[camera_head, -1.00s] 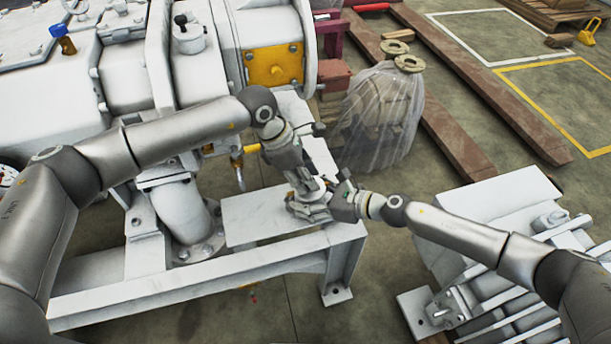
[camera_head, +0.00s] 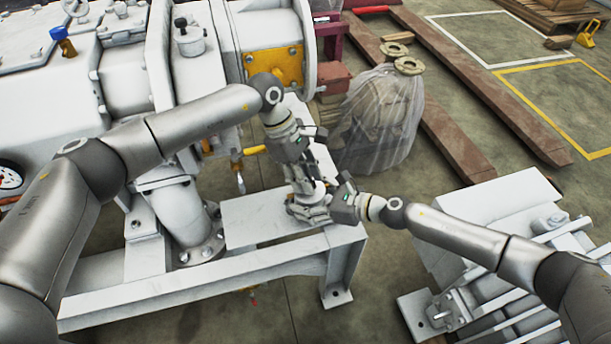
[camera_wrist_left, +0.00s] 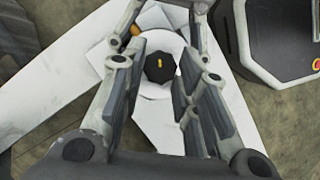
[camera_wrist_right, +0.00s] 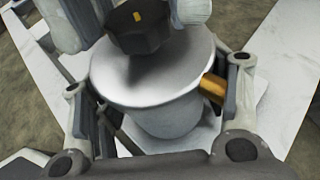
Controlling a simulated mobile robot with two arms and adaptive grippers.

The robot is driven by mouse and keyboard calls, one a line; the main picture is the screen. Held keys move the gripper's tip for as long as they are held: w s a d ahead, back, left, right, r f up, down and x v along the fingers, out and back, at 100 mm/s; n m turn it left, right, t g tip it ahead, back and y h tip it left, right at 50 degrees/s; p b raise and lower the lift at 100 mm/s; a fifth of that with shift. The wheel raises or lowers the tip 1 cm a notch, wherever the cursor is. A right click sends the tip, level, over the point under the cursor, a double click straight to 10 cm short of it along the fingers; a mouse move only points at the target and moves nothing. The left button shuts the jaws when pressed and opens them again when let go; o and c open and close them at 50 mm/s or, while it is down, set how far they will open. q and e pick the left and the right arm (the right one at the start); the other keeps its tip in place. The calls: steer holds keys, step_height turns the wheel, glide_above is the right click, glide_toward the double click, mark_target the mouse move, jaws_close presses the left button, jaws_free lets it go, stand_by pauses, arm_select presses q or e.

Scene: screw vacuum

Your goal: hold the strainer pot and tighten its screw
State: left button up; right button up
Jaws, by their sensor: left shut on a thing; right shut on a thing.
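The strainer pot is a white round pot (camera_wrist_right: 165,115) with a flat lid and a short brass-coloured stub on its side, upright on a white plate. Its screw, a black lobed knob with a yellow mark (camera_wrist_left: 158,70), sits on the lid; it also shows in the right wrist view (camera_wrist_right: 138,32). My left gripper (camera_head: 308,184) comes from above, shut on the screw with its fingers on either side. My right gripper (camera_head: 322,208) is shut on the pot's body from the side. In the head view the grippers hide most of the pot.
The pot's plate is part of a white steel frame (camera_head: 200,288) beside the large white pump machine (camera_head: 130,80). A plastic-wrapped object (camera_head: 380,120) stands on the floor behind. White machinery (camera_head: 490,215) lies under my right arm.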

arm_select(q)
steer(key=shift+r, duration=0.15)
arm_select(e)
steer(key=shift+d+f, duration=0.1)
steer(key=shift+f, duration=0.05)
arm_select(q)
steer(key=o, duration=1)
steer(key=v, duration=1.2)
arm_select(e)
steer(key=o, duration=1.5)
steer(key=shift+c, duration=0.2)
